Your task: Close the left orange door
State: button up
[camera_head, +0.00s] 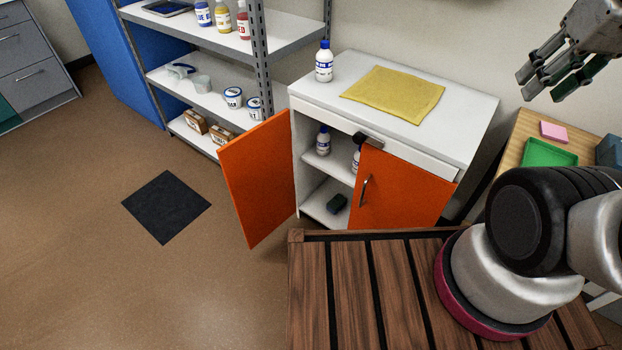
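The left orange door (256,178) stands wide open, swung out to the left of the white cabinet (472,118). The right orange door (399,192) has a metal handle and looks shut or nearly shut across the cabinet's right half. My gripper (543,88) is at the upper right, up high and well to the right of the left door, touching nothing I can see. Its fingers look apart, with nothing between them.
A yellow cloth (393,94) and a bottle (324,62) stand on the cabinet top. A grey shelf rack (295,39) stands behind the left door. A wooden slatted surface (350,290) lies in front of the cabinet. A dark mat (166,207) lies on open floor at left.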

aim_at(258, 165)
jog(key=j+z, duration=0.15)
jog(key=z, duration=0.3)
jog(key=j+z, duration=0.15)
jog(key=z, duration=0.3)
jog(key=j+z, duration=0.2)
jog(key=z, duration=0.2)
jog(key=j+z, duration=0.15)
jog(key=z, duration=0.3)
jog(key=k+j, duration=0.2)
jog(key=j, duration=0.3)
jog(key=k+j, duration=0.2)
jog(key=j, duration=0.35)
jog(key=k+j, duration=0.25)
jog(key=j, duration=0.25)
jog(key=k+j, duration=0.2)
jog(key=j, duration=0.3)
jog(key=k+j, duration=0.2)
jog(key=j, duration=0.3)
jog(key=k+j, duration=0.2)
jog(key=j, duration=0.35)
jog(key=k+j, duration=0.25)
jog(key=j, duration=0.25)
jog(key=k+j, duration=0.2)
jog(key=j, duration=0.3)
